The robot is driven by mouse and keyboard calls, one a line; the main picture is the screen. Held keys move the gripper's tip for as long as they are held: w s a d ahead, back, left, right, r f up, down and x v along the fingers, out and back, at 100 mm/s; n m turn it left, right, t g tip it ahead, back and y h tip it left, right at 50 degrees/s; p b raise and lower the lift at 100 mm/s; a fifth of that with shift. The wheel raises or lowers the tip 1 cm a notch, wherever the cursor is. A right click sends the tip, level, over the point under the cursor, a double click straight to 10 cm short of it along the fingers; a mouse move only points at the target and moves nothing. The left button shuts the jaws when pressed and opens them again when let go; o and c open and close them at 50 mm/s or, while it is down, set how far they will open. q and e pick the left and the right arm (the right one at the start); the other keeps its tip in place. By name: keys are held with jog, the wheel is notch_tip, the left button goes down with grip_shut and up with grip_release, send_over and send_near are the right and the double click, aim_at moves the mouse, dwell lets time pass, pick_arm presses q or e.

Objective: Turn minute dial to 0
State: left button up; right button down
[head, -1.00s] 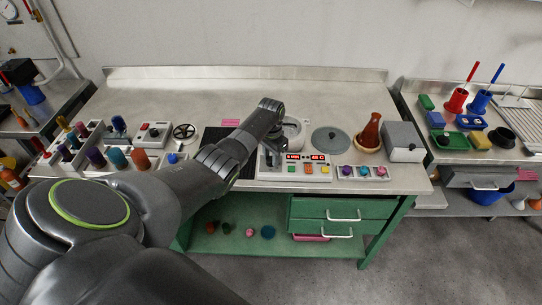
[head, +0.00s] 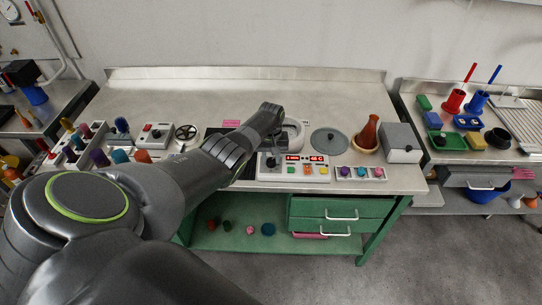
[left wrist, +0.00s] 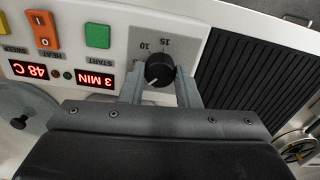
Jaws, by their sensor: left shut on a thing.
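The minute dial (left wrist: 160,70) is a round black knob on a pale panel in the left wrist view. The numbers 10 and 15 show above it, and a pale pointer line on the knob points towards the lower left. My left gripper (left wrist: 160,78) has one finger on each side of the knob and is shut on it. The red display (left wrist: 95,80) reads 3 MIN, upside down in this view. In the head view my left gripper (head: 270,150) reaches down at the left end of the oven's control panel (head: 308,174). My right gripper is not in view.
Beside the displays are a green START button (left wrist: 97,34) and an orange switch (left wrist: 43,29). A small box with coloured knobs (head: 361,173) stands right of the panel. A brown flask (head: 368,134) and a grey box (head: 401,143) stand behind it.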

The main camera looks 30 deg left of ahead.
aim_at(271, 160)
pick_arm(q)
jog(key=n, duration=0.4)
jog(key=shift+r+n+p, duration=0.1)
jog(key=shift+n+p, duration=0.2)
jog(key=shift+p, duration=0.05)
jog(key=shift+n, duration=1.5)
jog(key=o, duration=1)
jog(key=shift+p, duration=0.3)
notch_tip(271, 160, up, 3)
jog(key=shift+p, duration=1.1)
notch_tip(271, 160, up, 14)
jog(key=shift+r+b, duration=0.15)
jog(key=shift+b, duration=0.4)
